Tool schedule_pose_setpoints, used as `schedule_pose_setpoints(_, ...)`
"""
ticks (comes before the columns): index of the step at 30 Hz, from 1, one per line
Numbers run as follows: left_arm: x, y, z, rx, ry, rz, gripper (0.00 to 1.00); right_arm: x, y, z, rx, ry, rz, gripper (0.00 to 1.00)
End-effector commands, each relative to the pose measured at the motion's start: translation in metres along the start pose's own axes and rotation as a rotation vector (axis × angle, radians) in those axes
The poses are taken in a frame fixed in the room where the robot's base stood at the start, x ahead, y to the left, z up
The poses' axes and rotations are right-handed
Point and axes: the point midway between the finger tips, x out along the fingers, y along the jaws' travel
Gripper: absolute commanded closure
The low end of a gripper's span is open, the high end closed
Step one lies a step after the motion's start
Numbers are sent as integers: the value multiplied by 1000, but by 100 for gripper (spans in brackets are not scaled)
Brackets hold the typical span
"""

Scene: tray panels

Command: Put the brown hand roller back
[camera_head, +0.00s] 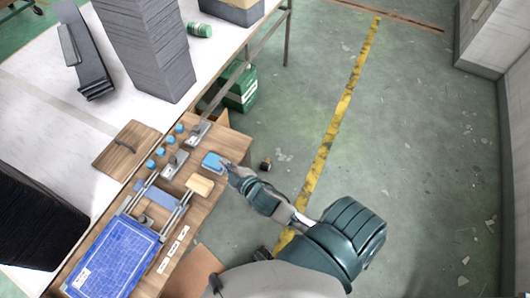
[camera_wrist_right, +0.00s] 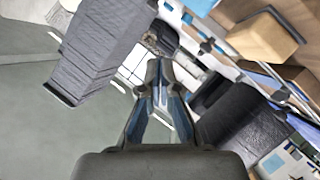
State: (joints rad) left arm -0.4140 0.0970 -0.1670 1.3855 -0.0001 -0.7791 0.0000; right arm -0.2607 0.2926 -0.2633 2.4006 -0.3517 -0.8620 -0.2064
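No hand roller can be picked out with certainty. The closest match is a tan block (camera_head: 200,185) on the wooden bench strip, beside the metal rails; a tan block (camera_wrist_right: 262,40) also shows at upper right in the wrist view, and I cannot tell if it is the same. My right gripper (camera_head: 224,165) is at the strip's right edge, just right of a small blue piece (camera_head: 211,161) and above right of the tan block. In the wrist view its fingertips (camera_wrist_right: 160,66) come together with nothing visible between them. My left gripper is out of view.
A blue gridded panel (camera_head: 112,254) lies at the front. Grey metal fixtures (camera_head: 174,164) and blue knobs (camera_head: 160,151) stand near a brown board (camera_head: 118,158) with a handle. A tall grey stack (camera_head: 150,50) is behind. The floor right is mostly clear.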

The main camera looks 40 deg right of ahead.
Motion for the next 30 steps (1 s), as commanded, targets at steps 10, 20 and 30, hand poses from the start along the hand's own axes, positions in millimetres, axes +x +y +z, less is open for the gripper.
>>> schedule_pose_setpoints(10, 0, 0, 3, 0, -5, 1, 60, -101, -176, 208, 479, -852, -437, 100)
schedule_pose_setpoints(20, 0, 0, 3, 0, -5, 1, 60, -105, -314, 361, 500, -1004, -514, 100)
schedule_pose_setpoints(30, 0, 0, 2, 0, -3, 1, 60, -115, -342, 397, 491, -1014, -523, 100)
